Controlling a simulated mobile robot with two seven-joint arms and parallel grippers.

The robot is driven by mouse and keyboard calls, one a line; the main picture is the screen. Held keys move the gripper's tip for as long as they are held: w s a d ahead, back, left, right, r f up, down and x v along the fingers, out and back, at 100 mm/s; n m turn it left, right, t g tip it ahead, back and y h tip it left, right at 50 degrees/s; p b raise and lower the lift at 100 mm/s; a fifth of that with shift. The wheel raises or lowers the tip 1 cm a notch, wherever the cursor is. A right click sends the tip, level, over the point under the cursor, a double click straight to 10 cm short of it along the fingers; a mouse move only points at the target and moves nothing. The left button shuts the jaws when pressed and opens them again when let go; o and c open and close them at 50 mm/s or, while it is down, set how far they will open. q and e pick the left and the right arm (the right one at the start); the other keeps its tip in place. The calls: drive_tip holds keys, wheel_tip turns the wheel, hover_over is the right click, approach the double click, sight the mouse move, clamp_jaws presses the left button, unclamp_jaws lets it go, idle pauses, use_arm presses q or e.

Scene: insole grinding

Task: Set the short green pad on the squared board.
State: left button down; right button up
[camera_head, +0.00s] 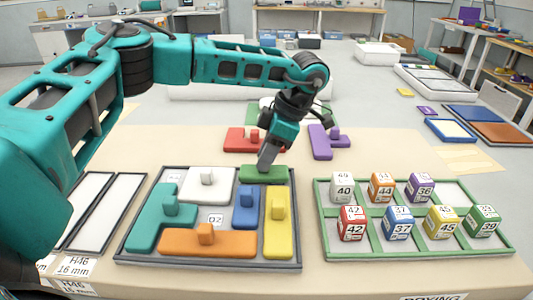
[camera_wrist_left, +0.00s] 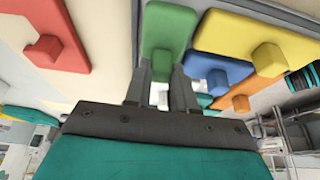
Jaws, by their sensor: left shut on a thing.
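The short green pad (camera_head: 263,174) is at the back right corner of the squared board (camera_head: 208,264), a dark-framed tray. My left gripper (camera_head: 266,165) points down at the pad and is shut on it. The pad looks level and in line with the board, behind the blue pad (camera_head: 246,207) and yellow pad (camera_head: 278,235). I cannot tell whether it touches the board floor. My right gripper is not in view.
The board also holds a white pad (camera_head: 190,184), a teal pad (camera_head: 146,228) and an orange pad (camera_head: 180,242). Behind it lie a red pad (camera_head: 234,138) and a purple pad (camera_head: 320,146). A green-framed tray (camera_head: 400,255) of numbered blocks stands at the right.

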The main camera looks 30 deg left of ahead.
use_arm(q)
drive_tip(key=shift+f, duration=0.2)
idle(0.6)
drive_tip(key=shift+f+p, duration=0.3)
drive_tip(key=shift+p, duration=0.05)
idle(0.5)
drive_tip(key=c, duration=1.3)
unclamp_jaws()
drive_tip(key=shift+o, duration=0.2)
drive_tip(key=shift+r+p, duration=2.2)
drive_tip(key=shift+r, duration=0.3)
